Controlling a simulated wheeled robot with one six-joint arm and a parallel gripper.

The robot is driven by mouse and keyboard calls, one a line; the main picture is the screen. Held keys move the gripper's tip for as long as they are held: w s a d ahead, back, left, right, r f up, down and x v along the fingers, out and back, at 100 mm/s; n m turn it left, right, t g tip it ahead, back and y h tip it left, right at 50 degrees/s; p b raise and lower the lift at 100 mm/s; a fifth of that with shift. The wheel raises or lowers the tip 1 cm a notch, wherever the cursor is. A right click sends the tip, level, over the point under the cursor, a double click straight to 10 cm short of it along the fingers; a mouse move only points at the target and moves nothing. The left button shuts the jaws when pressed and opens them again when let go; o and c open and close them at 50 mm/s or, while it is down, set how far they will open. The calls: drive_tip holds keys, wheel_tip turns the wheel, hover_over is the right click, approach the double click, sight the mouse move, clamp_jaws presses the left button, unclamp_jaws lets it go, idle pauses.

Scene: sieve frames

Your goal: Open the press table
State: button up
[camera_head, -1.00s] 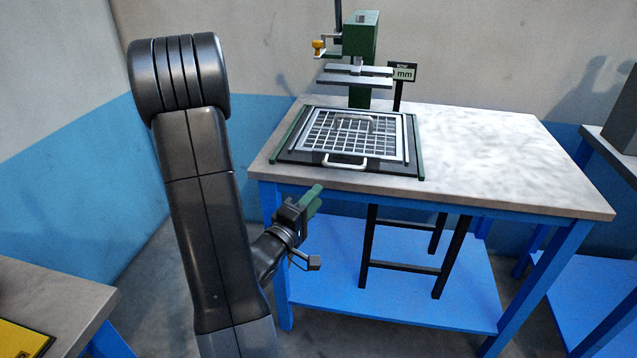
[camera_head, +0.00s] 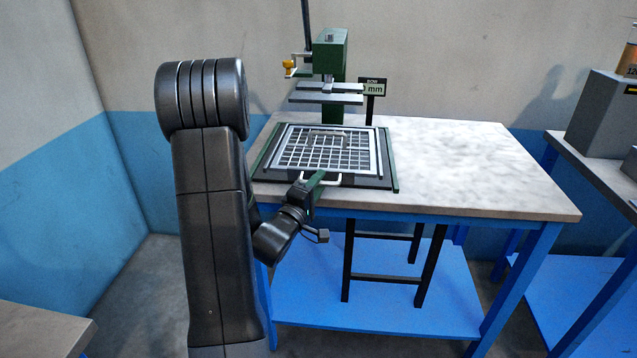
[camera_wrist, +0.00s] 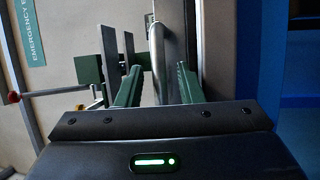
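The press table is a dark plate (camera_head: 262,172) between green side rails on the bench, with a silver handle (camera_head: 338,183) at its front edge. A white-framed grid (camera_head: 285,163) lies on it, under the green press (camera_head: 331,58). My gripper (camera_head: 318,181) is at the front edge, by the handle, and partly covers it. In the wrist view the two green fingers of my gripper (camera_wrist: 159,72) are apart. The silver handle (camera_wrist: 157,45) runs upright in the picture between them, with gaps visible on both sides. Its lower end in that view is hard to make out.
The grey-topped bench (camera_head: 480,165) is bare to the right of the plate. A black step frame (camera_head: 385,279) stands below on the blue shelf. A grey box (camera_head: 603,115) stands on another bench at right. A display sign (camera_head: 373,88) is beside the press.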

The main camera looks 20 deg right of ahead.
drive_tip(key=shift+w+d, duration=0.2)
drive_tip(key=shift+d, duration=0.1)
clamp_jaws()
drive_tip(key=shift+s, duration=0.1)
